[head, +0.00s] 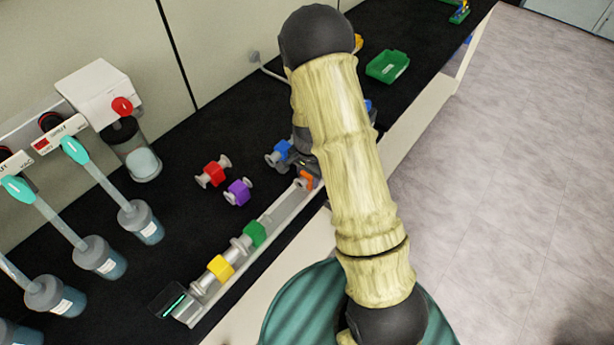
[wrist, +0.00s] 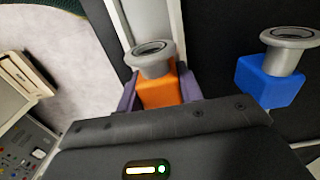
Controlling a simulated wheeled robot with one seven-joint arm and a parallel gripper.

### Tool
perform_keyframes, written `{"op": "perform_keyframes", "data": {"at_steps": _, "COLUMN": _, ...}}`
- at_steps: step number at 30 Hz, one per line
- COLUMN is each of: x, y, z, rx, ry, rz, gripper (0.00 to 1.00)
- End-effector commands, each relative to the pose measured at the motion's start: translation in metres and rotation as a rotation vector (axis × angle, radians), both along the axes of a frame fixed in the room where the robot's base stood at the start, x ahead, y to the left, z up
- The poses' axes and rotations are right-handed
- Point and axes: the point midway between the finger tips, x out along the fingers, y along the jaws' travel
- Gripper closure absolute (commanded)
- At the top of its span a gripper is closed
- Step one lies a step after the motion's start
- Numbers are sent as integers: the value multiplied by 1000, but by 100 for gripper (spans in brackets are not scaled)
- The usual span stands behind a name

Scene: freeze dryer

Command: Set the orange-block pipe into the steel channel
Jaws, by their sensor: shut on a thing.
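The orange-block pipe (wrist: 160,92) is between the two fingers of my gripper (wrist: 160,98) in the wrist view, with its grey flanged end pointing up in the picture. In the head view its orange block (head: 305,181) shows at the far end of the steel channel (head: 278,214), partly hidden by my arm. The channel also shows in the wrist view (wrist: 116,30), directly beside and behind the pipe. My gripper is shut on the orange block. I cannot tell whether the pipe touches the channel floor.
Yellow-block (head: 220,268) and green-block (head: 254,234) pipes lie in the channel. Red (head: 213,172), purple (head: 238,191) and blue (head: 281,152) ones lie on the black bench left of it. Flasks (head: 98,257) stand farther left. A green tray (head: 387,66) sits at the back.

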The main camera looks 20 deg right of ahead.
Motion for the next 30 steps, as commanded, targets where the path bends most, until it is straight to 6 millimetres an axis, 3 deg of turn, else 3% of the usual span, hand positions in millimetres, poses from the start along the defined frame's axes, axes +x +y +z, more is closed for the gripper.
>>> {"op": "perform_keyframes", "data": {"at_steps": 18, "x": 0, "y": 0, "z": 0, "rx": 0, "ry": 0, "rz": 0, "gripper": 93}}
{"op": "perform_keyframes", "data": {"at_steps": 19, "x": 0, "y": 0, "z": 0, "rx": 0, "ry": 0, "rz": 0, "gripper": 60}}
{"op": "perform_keyframes", "data": {"at_steps": 22, "x": 0, "y": 0, "z": 0, "rx": 0, "ry": 0, "rz": 0, "gripper": 40}}
{"op": "perform_keyframes", "data": {"at_steps": 30, "x": 0, "y": 0, "z": 0, "rx": 0, "ry": 0, "rz": 0, "gripper": 38}}
